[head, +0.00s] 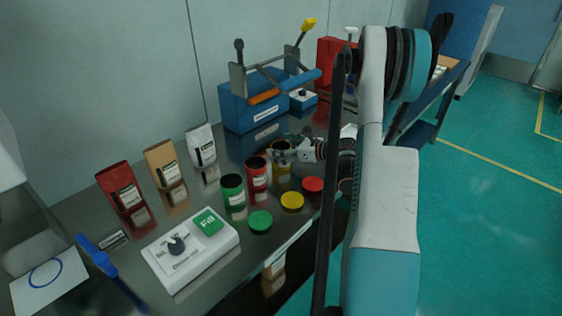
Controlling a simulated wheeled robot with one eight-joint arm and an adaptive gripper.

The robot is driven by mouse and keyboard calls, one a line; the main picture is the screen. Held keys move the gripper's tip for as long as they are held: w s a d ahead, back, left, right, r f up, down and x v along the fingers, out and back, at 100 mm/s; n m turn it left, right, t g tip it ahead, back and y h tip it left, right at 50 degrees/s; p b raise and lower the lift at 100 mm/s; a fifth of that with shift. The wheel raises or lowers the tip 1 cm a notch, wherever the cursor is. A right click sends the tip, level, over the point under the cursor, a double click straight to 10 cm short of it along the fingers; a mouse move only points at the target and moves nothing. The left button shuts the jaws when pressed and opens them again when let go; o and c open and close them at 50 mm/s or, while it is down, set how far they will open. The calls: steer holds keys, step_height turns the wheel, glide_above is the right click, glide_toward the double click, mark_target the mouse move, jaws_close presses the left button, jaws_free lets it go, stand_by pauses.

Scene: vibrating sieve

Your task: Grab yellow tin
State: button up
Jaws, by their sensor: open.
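The yellow tin (281,171) stands on the metal bench, at the right end of a row of tins. My gripper (277,152) reaches in from the right at the tin's upper part and hides some of it. The gripper is open; whether its fingers touch the tin or are around it is too small to tell. A yellow lid (292,201) lies flat on the bench in front of the tin.
A red tin (257,175) stands close left of the yellow one, then a green tin (233,192). Green (260,221) and red (313,185) lids lie in front. The blue sieve machine (245,110) stands behind; a control box (190,249) sits front left.

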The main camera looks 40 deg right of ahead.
steer(key=shift+w+f, duration=0.1)
steer(key=shift+w, duration=0.1)
steer(key=shift+c, duration=0.2)
steer(key=c, duration=1.1)
